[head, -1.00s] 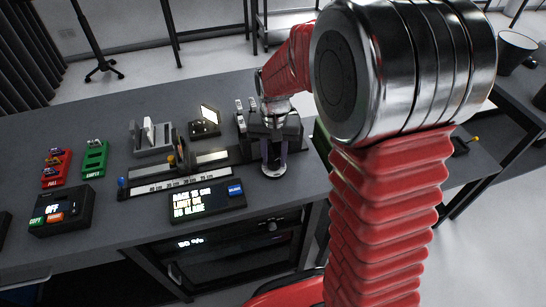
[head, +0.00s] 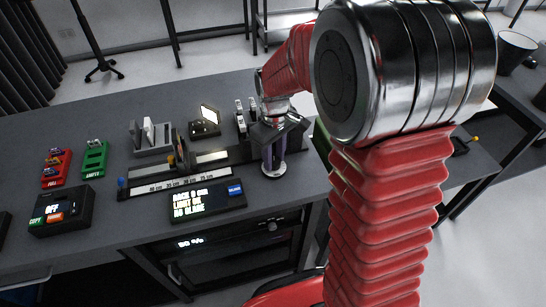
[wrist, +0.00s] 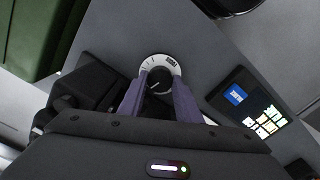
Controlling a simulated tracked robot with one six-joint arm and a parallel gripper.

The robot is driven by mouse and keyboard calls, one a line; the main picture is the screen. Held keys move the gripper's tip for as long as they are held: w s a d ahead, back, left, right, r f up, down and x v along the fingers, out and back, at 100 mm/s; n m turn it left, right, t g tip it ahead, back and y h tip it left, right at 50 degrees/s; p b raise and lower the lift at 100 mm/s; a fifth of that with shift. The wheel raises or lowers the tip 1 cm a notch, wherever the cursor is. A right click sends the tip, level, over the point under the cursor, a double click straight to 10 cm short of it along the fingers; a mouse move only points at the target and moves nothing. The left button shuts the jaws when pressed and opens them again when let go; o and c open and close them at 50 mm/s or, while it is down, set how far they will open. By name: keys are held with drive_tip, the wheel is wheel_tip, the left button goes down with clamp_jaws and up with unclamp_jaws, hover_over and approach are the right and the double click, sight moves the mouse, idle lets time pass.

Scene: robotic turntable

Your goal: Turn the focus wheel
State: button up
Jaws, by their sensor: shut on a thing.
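The focus wheel is a black knob (wrist: 159,80) on a pale, marked round dial, seen in the wrist view. My gripper (wrist: 159,76) points down at it. Its two purple fingers stand on either side of the knob and are shut on it. In the head view my gripper (head: 272,165) is upright at the right of the bench. There the dial's pale rim (head: 275,177) shows below the fingers and the knob is mostly hidden. A black display box (head: 206,203) left of the wheel shows lit text, its first line apparently giving a single-digit centimetre value.
A ruled rail (head: 183,180) lies left of my gripper. Behind it are a grey slotted holder (head: 152,140) and a small lit screen (head: 207,119). Red (head: 56,168) and green (head: 94,159) racks and a black control box (head: 61,211) stand at the left.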

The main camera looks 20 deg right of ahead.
sight(274, 161)
drive_tip(key=shift+n, duration=1.2)
drive_tip(key=o, duration=1.1)
drive_tip(key=shift+c, duration=0.2)
wheel_tip(274, 161, up, 14)
drive_tip(key=shift+f, duration=0.1)
